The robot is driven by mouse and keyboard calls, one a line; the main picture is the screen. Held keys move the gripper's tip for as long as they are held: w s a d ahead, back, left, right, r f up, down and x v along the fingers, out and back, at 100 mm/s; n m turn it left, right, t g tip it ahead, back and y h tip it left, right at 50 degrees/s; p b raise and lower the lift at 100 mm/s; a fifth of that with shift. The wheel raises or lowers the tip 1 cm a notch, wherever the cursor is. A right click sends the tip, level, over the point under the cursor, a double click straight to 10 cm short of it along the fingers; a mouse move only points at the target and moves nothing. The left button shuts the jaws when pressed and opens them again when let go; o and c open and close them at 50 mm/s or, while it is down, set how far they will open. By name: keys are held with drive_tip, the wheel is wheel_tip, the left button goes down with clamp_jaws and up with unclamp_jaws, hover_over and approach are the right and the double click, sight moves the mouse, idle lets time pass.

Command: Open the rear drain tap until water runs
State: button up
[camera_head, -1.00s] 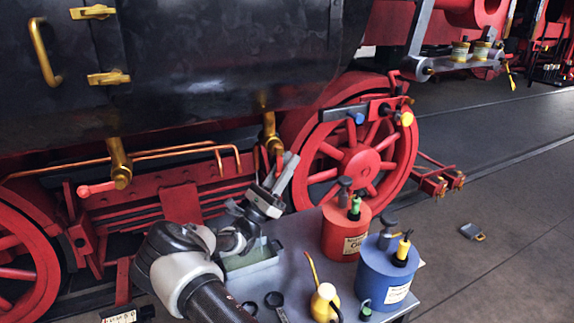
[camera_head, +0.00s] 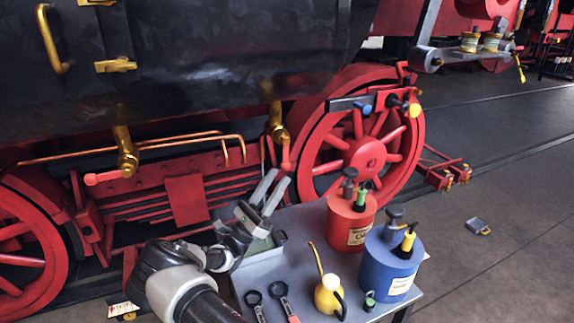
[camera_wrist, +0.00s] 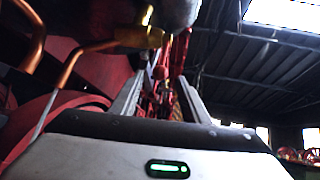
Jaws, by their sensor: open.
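Two brass drain taps hang below the black cylinder casing. The left tap (camera_head: 126,155) has a red handle (camera_head: 104,177) pointing left, roughly level. The right tap (camera_head: 277,126) has a red handle (camera_head: 286,154) hanging down. I cannot tell which is the rear one. No running water shows at either. My gripper (camera_head: 276,182) is open and empty, its fingers pointing up just below the right tap's handle. In the wrist view a brass tap (camera_wrist: 140,37) shows above, with red parts beyond the open fingers; contact is not visible.
A grey table (camera_head: 300,245) stands by my arm, holding a red oil can (camera_head: 350,222), a blue can (camera_head: 388,268), a yellow oiler (camera_head: 328,292) and wrenches (camera_head: 280,292). Copper pipes (camera_head: 190,140) run beside the taps. A red wheel (camera_head: 365,155) stands to the right.

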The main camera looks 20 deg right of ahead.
drive_tip(key=v, duration=0.8)
drive_tip(key=shift+r, duration=0.1)
